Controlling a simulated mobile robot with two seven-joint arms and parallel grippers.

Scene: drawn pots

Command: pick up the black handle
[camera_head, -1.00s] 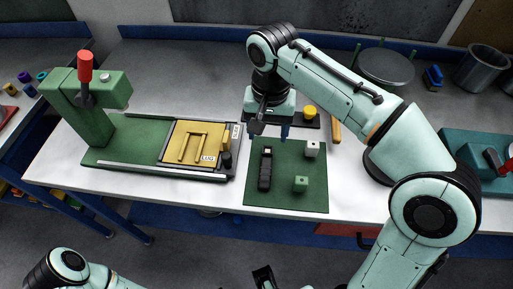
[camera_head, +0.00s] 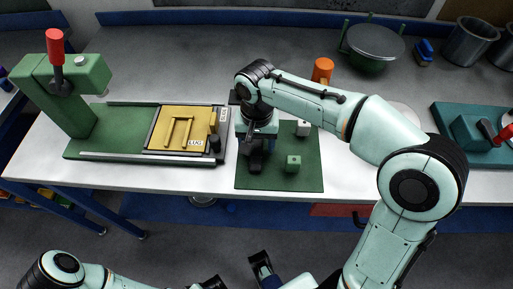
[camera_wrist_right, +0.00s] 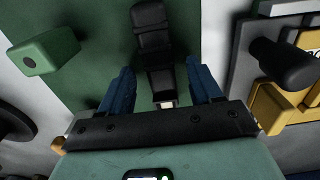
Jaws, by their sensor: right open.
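The black handle (camera_wrist_right: 152,35) lies on the green mat (camera_wrist_right: 100,25), seen in the right wrist view. In the head view only a dark part of it (camera_head: 255,163) shows under my right gripper (camera_head: 258,148), which hides the rest. My right gripper is open; its two blue fingers (camera_wrist_right: 160,72) stand apart, one to each side of the line of the handle's near end. I cannot tell whether they touch it. My left arm shows at the bottom left of the head view. Dark and blue parts of its gripper (camera_head: 264,270) show at the bottom edge, their opening unclear.
A green block (camera_head: 293,163) and a white block (camera_head: 303,128) stand on the mat, right of the gripper. Left of the mat is a green press base with a yellow plate (camera_head: 180,128) and a black knob (camera_head: 215,145). A pot (camera_head: 372,45) stands at the back right.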

